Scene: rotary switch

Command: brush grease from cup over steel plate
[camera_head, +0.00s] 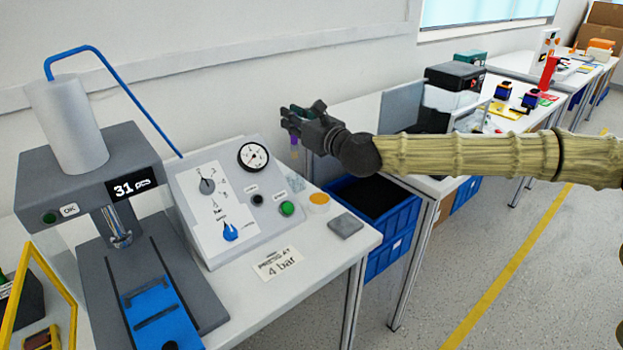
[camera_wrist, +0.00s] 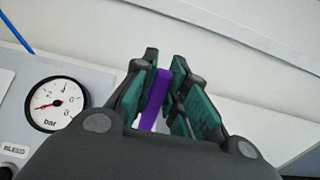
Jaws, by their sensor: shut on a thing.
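My gripper (camera_head: 293,120) is shut on the purple handle of a brush (camera_wrist: 157,98); the handle stands between the fingers in the wrist view. In the head view only a small purple and tan part of the brush (camera_head: 294,144) shows below the fingers. The gripper is in the air near the wall, behind and above the cup and plate. The cup (camera_head: 319,198), small and with yellow-orange contents, stands near the right end of the white table. The steel plate (camera_head: 346,225), a flat grey square, lies in front of the cup and apart from it.
A sloped control panel (camera_head: 235,195) with a gauge (camera_head: 253,156), knobs and a green button (camera_head: 287,208) stands left of the cup. A press (camera_head: 95,190) stands further left. A blue crate (camera_head: 385,215) is below, right.

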